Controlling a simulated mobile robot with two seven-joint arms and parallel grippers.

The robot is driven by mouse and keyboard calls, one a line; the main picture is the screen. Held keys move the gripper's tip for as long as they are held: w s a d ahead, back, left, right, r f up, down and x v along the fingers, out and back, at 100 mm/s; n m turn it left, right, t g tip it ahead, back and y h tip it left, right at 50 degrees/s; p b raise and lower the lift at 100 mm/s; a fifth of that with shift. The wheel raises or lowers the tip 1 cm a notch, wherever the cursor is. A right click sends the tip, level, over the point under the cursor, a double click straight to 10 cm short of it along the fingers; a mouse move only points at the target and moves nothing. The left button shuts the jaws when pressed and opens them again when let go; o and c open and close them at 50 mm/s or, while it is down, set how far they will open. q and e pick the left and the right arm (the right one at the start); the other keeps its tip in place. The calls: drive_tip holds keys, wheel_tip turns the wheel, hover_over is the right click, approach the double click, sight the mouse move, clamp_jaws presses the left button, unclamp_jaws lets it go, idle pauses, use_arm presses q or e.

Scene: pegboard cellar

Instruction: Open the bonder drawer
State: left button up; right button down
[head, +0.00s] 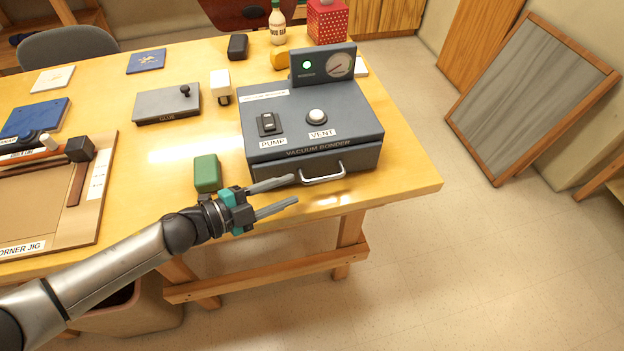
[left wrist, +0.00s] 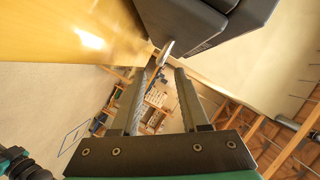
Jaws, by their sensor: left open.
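The vacuum bonder (head: 360,110) is a dark grey-blue box at the table's right front, with a green light, a gauge, a PUMP switch and a VENT knob. Its drawer (head: 290,168) sits below the name label and looks shut. A pale metal bar handle (head: 322,174) stands out from the drawer front. My left gripper (head: 294,189) is open and empty, just left of and in front of the handle, with its fingers pointing right. In the left wrist view the handle (left wrist: 167,49) shows edge-on just beyond the fingertips (left wrist: 163,72). My right gripper is out of view.
A green block (head: 207,173) stands on the table (head: 410,180) close behind my left gripper. A corner jig (head: 40,205) lies at left, and a grey glue plate (head: 165,104) behind. Open floor (head: 450,260) lies in front and right of the table.

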sight(312, 181)
use_arm(q)
drive_tip(key=x, duration=0.7)
drive_tip(key=shift+b, duration=0.3)
drive_tip(key=shift+c, duration=0.2)
drive_tip(key=shift+f, duration=0.1)
clamp_jaws()
drive_tip(key=shift+s+f, duration=0.1)
drive_tip(key=shift+f, duration=0.05)
idle(0.6)
